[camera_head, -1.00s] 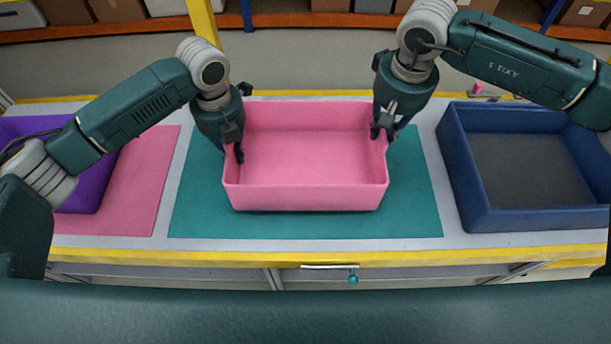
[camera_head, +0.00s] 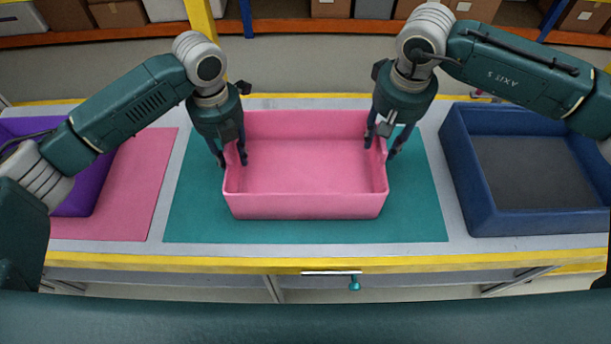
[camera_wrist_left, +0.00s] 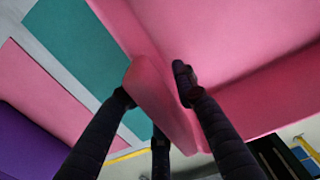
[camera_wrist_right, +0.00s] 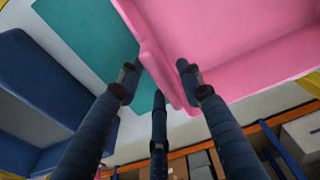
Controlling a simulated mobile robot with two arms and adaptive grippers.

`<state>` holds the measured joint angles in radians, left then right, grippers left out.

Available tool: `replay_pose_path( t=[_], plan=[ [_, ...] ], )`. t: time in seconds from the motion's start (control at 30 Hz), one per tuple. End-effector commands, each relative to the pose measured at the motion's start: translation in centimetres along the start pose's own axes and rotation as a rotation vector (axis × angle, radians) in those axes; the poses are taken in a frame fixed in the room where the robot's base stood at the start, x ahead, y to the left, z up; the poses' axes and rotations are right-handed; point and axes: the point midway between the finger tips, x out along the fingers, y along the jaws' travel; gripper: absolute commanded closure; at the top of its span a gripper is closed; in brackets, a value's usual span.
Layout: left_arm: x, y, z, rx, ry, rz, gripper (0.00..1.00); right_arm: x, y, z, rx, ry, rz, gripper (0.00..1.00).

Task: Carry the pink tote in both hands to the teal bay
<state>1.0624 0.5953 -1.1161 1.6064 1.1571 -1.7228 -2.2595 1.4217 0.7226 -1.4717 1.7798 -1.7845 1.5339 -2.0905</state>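The pink tote (camera_head: 305,206) sits upright on the teal bay (camera_head: 195,215), a flat teal mat, with teal showing on its left, right and front. My left gripper (camera_head: 232,160) straddles the tote's left wall, fingers spread on either side. In the left wrist view the wall (camera_wrist_left: 155,95) stands between the parted fingers. My right gripper (camera_head: 381,144) straddles the right wall the same way, fingers spread. The right wrist view shows that wall (camera_wrist_right: 163,65) between parted fingers. The tote is empty. Its underside is hidden.
A blue tote with a grey floor (camera_head: 482,212) stands on the right of the table. A pink mat (camera_head: 140,190) and a purple tote (camera_head: 85,190) are on the left. Shelves with boxes (camera_head: 330,8) stand behind, across an open floor.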

Motion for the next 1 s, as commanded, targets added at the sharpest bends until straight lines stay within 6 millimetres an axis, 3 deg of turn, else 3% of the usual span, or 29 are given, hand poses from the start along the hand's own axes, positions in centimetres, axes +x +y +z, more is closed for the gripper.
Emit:
replay_pose_path(
  t=[0.2, 0.4, 0.67, 1.0],
  plan=[
    [-5.0, -0.1, 0.1, 0.001, -0.005, -0.002, 0.72, 0.0, 0.0, 0.0, 0.0, 0.0, 0.0, 0.64],
    [-8.1, -0.1, 0.1, 0.0, -0.003, -0.002, 0.72, 0.0, 0.0, 0.0, 0.0, 0.0, 0.0, 0.64],
    [-9.3, -0.1, 0.0, 0.001, -0.001, -0.001, 0.72, -1.1, 0.0, -0.1, 0.001, 0.001, 0.0, 0.64],
    [-9.2, -0.1, 0.0, 0.001, -0.001, -0.001, 0.72, -8.0, 0.0, -0.1, 0.001, 0.004, -0.001, 0.64]
  ],
)
